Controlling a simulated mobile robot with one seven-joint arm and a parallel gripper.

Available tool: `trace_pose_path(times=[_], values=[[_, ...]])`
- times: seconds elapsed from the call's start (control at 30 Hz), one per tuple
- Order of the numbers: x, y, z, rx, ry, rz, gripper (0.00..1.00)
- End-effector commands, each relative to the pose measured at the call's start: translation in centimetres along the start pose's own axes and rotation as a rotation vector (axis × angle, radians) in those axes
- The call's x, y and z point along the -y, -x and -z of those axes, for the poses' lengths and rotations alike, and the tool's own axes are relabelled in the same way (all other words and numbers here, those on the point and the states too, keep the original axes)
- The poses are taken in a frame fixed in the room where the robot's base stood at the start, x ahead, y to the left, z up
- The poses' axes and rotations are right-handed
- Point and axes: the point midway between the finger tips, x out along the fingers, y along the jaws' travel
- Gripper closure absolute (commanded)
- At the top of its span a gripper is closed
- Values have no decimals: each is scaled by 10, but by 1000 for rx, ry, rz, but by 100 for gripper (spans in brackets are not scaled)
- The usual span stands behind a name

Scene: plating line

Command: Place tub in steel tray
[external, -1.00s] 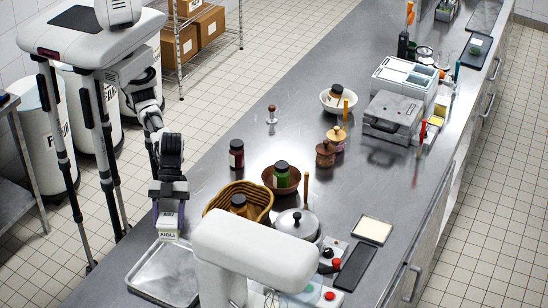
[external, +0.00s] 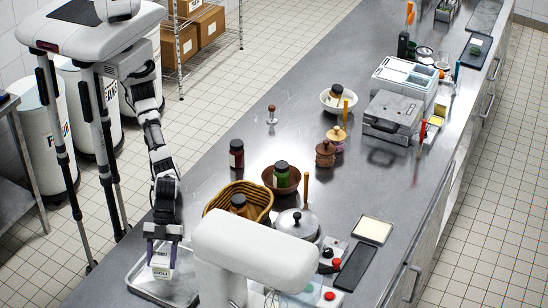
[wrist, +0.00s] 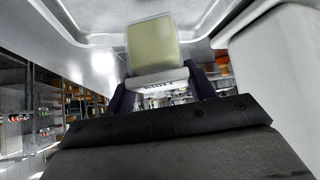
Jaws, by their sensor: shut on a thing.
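The tub (external: 161,264) is a small white container with dark lettering on its side. My gripper (external: 163,246) is shut on it from above, at the near left of the counter. The steel tray (external: 137,279) is a shallow rectangular tray under and around the tub in the external view. I cannot tell whether the tub touches the tray floor. In the wrist view the tub (wrist: 153,42) shows a pale yellow-green face between the fingers, with the tray's rim (wrist: 100,40) around it.
A wicker basket (external: 262,191) holding a jar stands right of the tray. A white rounded appliance (external: 255,252) stands close to the tray's right side. A lidded pot (external: 295,225) and a brown bowl (external: 290,186) are farther right.

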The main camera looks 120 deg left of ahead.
Motion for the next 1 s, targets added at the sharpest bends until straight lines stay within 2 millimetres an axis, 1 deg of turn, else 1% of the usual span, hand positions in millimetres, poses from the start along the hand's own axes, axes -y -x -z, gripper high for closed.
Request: trace_pose_path(times=[0.17,0.3,0.37,0.73,0.77,0.9,1.0], values=[[0,-8,-8,-1,0,0,73],[0,-22,-23,1,0,0,73],[0,-27,-27,0,0,0,73],[0,-31,-31,-2,-1,0,73],[0,-31,-32,-1,-1,0,43],[0,-31,-31,-1,-1,0,25],[0,-31,-31,-1,-1,0,24]])
